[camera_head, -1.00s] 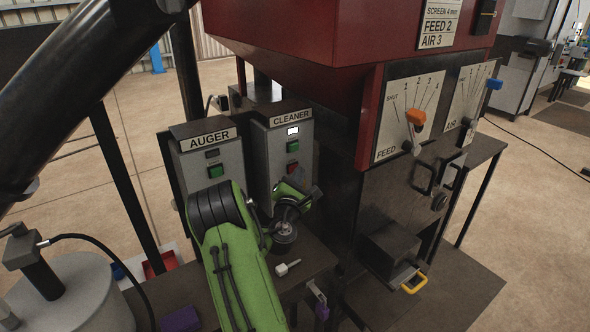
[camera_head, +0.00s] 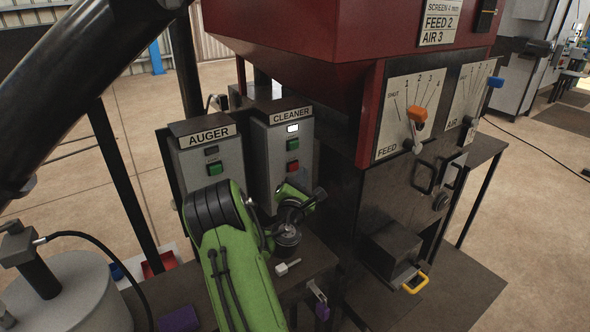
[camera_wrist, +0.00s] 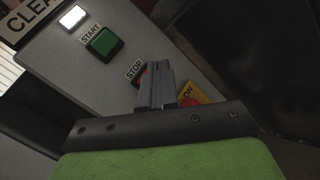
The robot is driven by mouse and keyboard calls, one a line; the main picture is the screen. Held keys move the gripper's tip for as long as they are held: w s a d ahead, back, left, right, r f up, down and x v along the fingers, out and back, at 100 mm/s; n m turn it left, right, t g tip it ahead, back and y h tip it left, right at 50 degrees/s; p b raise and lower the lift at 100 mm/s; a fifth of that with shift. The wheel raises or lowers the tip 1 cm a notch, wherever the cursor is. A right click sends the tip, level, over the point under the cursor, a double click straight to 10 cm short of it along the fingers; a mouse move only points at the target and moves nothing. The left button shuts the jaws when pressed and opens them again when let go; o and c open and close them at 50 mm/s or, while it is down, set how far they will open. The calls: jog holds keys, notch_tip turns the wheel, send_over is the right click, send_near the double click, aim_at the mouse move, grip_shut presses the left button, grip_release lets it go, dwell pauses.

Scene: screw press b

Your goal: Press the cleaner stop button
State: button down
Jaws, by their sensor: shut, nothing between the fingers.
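The cleaner box (camera_head: 270,165) is a grey panel labelled CLEANER with a lit white lamp (camera_head: 293,128), a green start button (camera_head: 292,145) and a red stop button (camera_head: 293,166) below it. In the wrist view, the green start button (camera_wrist: 103,41) is clear, while the red stop button (camera_wrist: 142,79) is mostly hidden behind my fingers beside its STOP label. My gripper (camera_wrist: 157,70) is shut and empty, with its fingertips over the stop button area. I cannot tell whether they touch it. In the head view my green arm stands in front of the box's lower part.
The auger box (camera_head: 205,160) with its own green button stands left of the cleaner box. A yellow plate (camera_wrist: 192,96) with a red part marked ON lies right of the fingers. The red machine housing (camera_head: 290,35) overhangs behind. A small pale object (camera_head: 287,267) lies on the dark bench.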

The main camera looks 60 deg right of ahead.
jog(key=shift+s+a+b, duration=0.35)
jog(key=shift+s+b, duration=0.2)
jog(key=shift+s, duration=0.2)
jog(key=shift+s+a+b, duration=0.4)
jog(key=shift+s+b, duration=0.1)
jog(key=shift+s, duration=0.2)
jog(key=shift+s+a+b, duration=0.35)
jog(key=shift+s+b, duration=0.2)
jog(key=shift+s, duration=0.2)
